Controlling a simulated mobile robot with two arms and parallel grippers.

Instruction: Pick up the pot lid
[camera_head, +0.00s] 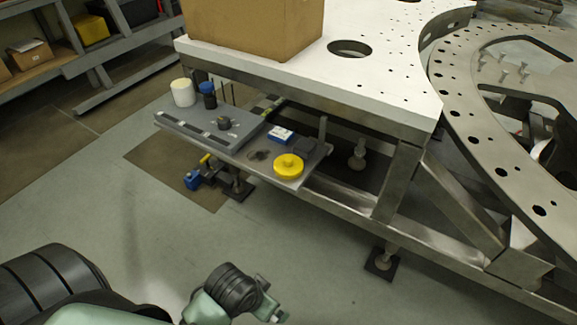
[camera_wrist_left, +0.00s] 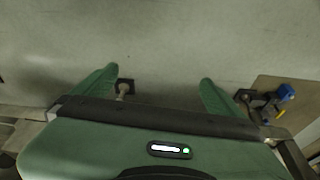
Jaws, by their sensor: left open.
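I cannot make out a clear pot lid. A round yellow disc-like thing (camera_head: 289,166) with a raised middle lies near the right end of the grey shelf (camera_head: 220,153) under the white-topped table; I cannot tell if it is the lid. In the wrist view my left gripper (camera_wrist_left: 159,73) has its two green fingers spread, with only floor visible between and beyond them. In the head view my left arm is low at the bottom, well short of the shelf. My right gripper is not in view.
The shelf also holds a white cup-like thing (camera_head: 182,92), a blue-capped jar (camera_head: 208,95) and a small blue-white box (camera_head: 280,135). The white tabletop (camera_head: 400,75) overhangs it, bearing a cardboard box (camera_head: 255,25). A blue clamp-like tool (camera_head: 195,178) sits below. Floor in front is clear.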

